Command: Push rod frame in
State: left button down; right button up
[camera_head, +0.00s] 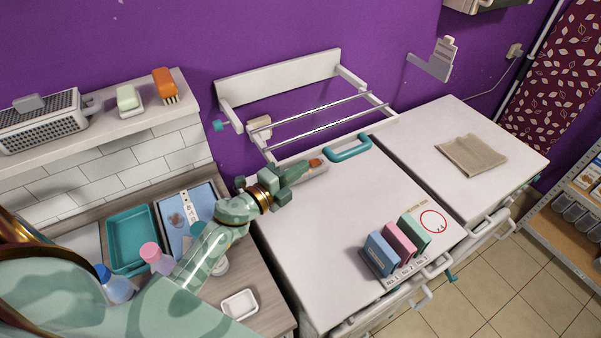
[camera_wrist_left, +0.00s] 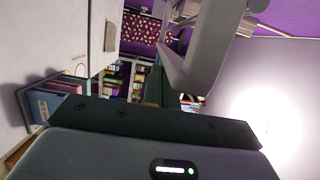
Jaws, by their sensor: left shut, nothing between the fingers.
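The rod frame (camera_head: 335,139) is white with thin metal rods and is mounted on the purple wall. It extends out from its wall board (camera_head: 280,77) above the back of the white counter. A teal loop handle (camera_head: 348,147) shows at its front edge. My left gripper (camera_head: 318,164) is shut and empty, just left of the handle and in front of the frame's front edge. Whether it touches the frame cannot be told. In the left wrist view, a grey bent piece fills the upper middle; I cannot tell what it is. My right gripper is not in view.
The white cabinet top (camera_head: 330,215) is clear in its middle. Blue, pink and green boxes (camera_head: 397,244) stand near its front edge. A folded beige cloth (camera_head: 471,155) lies on the right cabinet. A teal tray (camera_head: 131,240) and bottles are at left.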

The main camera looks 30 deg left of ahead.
pick_arm(q)
jog(key=w+a+b, duration=0.4)
jog(key=w+a, duration=0.4)
jog(key=a, duration=0.4)
jog(key=shift+a+r+b, duration=0.15)
jog(key=shift+b, duration=0.15)
